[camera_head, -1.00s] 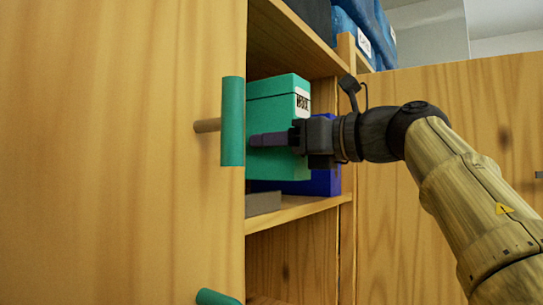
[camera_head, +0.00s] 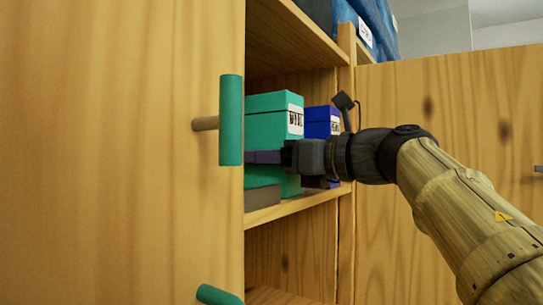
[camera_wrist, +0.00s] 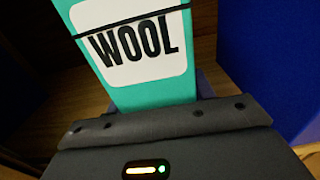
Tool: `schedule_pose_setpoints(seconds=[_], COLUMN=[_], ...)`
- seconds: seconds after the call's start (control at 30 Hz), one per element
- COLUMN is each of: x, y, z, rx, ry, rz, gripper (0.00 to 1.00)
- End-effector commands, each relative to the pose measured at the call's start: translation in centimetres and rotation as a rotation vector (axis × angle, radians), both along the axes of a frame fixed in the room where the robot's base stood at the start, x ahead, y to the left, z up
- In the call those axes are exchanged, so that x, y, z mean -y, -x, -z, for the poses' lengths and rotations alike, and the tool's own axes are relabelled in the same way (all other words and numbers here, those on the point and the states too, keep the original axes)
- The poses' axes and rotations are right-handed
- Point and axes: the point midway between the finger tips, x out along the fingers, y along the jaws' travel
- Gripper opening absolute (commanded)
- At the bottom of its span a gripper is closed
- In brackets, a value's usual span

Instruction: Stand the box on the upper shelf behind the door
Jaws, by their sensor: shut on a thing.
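The green box (camera_head: 272,125) with a white label reading WOOL is upright inside the cupboard, at the upper shelf (camera_head: 310,200). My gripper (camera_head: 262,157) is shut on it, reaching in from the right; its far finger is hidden. In the wrist view the box (camera_wrist: 150,85) rises straight from between the jaws. The box's base is close to the shelf board, but I cannot tell if it touches. The door (camera_head: 120,150) with a green bar handle (camera_head: 231,120) fills the left and hides the shelf's left part.
A blue labelled box (camera_head: 322,122) stands right of the green box, close to it. A low grey-brown block (camera_head: 262,197) lies at the shelf's front left, by the door edge. Blue bins (camera_head: 372,25) sit on top. Another door panel (camera_head: 450,110) is at the right.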

Motion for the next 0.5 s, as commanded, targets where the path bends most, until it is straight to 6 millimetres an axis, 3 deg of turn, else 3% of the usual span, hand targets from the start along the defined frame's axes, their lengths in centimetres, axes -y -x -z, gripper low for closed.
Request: schedule_pose_setpoints(seconds=[0.13, 0.17, 0.27, 0.5], x=[0.03, 0.03, 0.03, 0.03], y=[0.03, 0.00, 0.00, 0.00], z=[0.13, 0.21, 0.12, 0.11], rx=[0.002, 0.000, 0.000, 0.000], ry=[-0.001, 0.000, 0.000, 0.000], rz=[0.001, 0.001, 0.000, 0.000], gripper=[0.19, 0.55, 0.74, 0.74])
